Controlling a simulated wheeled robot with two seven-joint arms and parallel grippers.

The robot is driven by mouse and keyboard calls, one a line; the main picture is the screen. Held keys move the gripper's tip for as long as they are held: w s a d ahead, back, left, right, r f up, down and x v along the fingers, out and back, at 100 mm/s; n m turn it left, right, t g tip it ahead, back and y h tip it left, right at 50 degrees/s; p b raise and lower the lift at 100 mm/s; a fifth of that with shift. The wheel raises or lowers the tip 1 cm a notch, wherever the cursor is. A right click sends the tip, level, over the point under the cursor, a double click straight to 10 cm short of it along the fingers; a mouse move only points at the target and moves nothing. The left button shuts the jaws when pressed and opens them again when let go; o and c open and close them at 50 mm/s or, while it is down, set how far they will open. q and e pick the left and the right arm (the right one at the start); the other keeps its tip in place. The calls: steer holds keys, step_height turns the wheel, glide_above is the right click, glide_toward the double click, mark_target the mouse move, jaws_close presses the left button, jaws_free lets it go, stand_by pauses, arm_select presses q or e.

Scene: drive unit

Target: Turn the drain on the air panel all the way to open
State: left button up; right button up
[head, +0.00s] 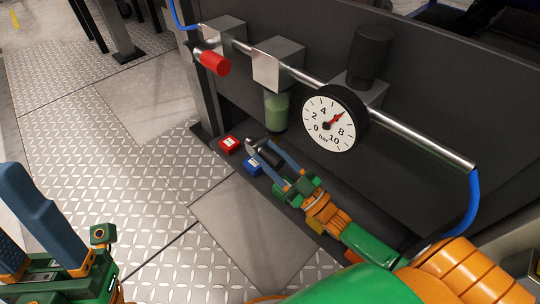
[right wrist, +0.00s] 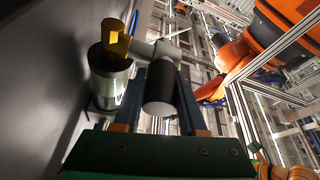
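The air panel carries a filter bowl (head: 276,112) with green liquid. Under it, in the right wrist view, is the drain: a yellow body (right wrist: 117,36) and a pale lever with a black grip (right wrist: 160,88), pointing away from the bowl (right wrist: 110,80). In the head view the black grip (head: 268,158) also shows. My right gripper (head: 262,152) is at the drain, its blue fingers on either side of the grip (right wrist: 163,90). I cannot tell whether they press on it. My left gripper (head: 22,212) is open and empty at the lower left, far from the panel.
A red-handled valve (head: 214,62) is on the left. A red block (head: 229,144) and a blue block (head: 253,166) lie below the panel, close to my right gripper. The metal floor at left is clear.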

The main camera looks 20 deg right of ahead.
jaws_close()
stand_by(1.1)
